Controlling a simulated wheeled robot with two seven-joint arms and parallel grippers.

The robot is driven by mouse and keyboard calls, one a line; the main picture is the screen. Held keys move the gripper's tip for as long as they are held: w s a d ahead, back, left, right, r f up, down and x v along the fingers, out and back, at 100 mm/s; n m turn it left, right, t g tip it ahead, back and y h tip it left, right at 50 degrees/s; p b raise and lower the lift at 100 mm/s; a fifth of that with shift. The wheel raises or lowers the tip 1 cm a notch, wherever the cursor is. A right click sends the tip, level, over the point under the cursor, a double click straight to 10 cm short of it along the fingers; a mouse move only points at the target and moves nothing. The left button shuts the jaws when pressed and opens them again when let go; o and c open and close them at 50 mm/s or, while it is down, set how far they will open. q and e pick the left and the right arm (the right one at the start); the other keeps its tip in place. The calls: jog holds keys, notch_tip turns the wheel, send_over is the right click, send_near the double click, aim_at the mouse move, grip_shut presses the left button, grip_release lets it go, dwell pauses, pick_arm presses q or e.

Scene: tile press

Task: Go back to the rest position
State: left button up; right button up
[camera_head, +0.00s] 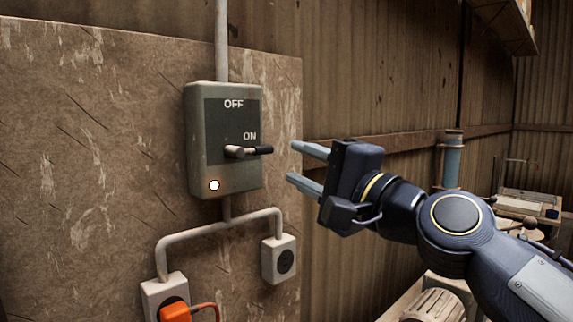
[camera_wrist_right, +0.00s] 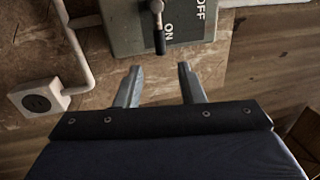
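My right gripper (camera_head: 300,168) is to the right of the switch box in the head view, with its two fingers apart and nothing between them. In the right wrist view its fingers (camera_wrist_right: 158,84) also stand apart and empty. The grey switch box (camera_head: 196,142) hangs on the wall board, with OFF above and ON below. Its lever (camera_head: 250,151) points right, beside the ON label. In the right wrist view the lever (camera_wrist_right: 158,28) lies ahead of the fingertips, apart from them. A small lamp (camera_head: 214,185) at the box's lower left looks bright. My left gripper is out of view.
Two wall sockets (camera_head: 279,259) sit below the box, joined by conduit (camera_head: 200,232). An orange plug (camera_head: 176,312) is in the lower left one. A bench with items (camera_head: 525,205) stands at the far right. The space around my right gripper looks free.

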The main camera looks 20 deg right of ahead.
jog(key=shift+v, duration=1)
jog(key=s+a+f+n+g+h, duration=0.15)
jog(key=f+n+g, duration=0.25)
jog(key=f, duration=0.8)
jog(key=s+f+n+g, duration=0.3)
jog(key=f, duration=0.9)
jog(key=s+f+n+g+h, duration=0.1)
jog(key=s+f+n+g, duration=0.1)
jog(key=s+f, duration=0.3)
jog(key=s+f+n+g, duration=0.3)
jog(key=s+f, duration=0.3)
jog(key=f, duration=0.8)
jog(key=shift+d+g+h, duration=0.15)
jog(key=shift+g+h, duration=0.2)
jog(key=shift+g, duration=0.35)
jog(key=shift+f, duration=0.1)
